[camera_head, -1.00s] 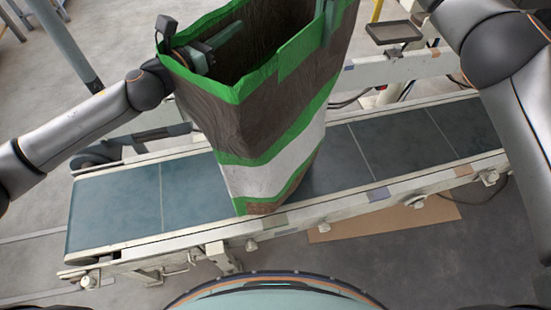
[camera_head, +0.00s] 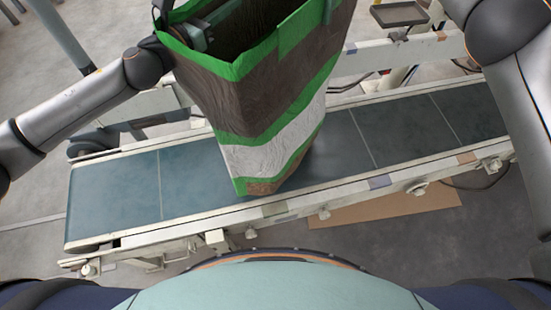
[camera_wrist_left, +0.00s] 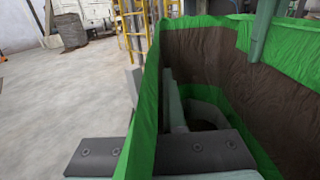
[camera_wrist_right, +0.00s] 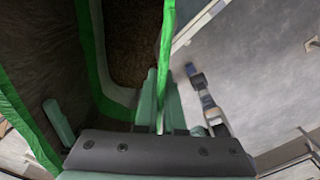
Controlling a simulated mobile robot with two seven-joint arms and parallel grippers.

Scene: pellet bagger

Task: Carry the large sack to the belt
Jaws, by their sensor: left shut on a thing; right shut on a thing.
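The large sack (camera_head: 245,95) is brown with green bands and one white band, and its mouth is open at the top. It hangs upright, slightly tilted, over the middle of the blue-grey belt (camera_head: 115,195). Its narrow bottom appears just above the belt; I cannot tell whether they touch. My left gripper (camera_wrist_left: 152,100) is shut on the sack's green rim, one finger inside the mouth. My right gripper (camera_head: 327,12) is shut on the rim at the opposite side. The right wrist view shows the rim between its fingers (camera_wrist_right: 162,95).
The belt's pale side rails (camera_head: 370,183) run along its near and far edges. A dark tray (camera_head: 399,14) stands behind it at the right. A cardboard sheet (camera_head: 385,207) lies on the floor in front. The belt is bare left and right of the sack.

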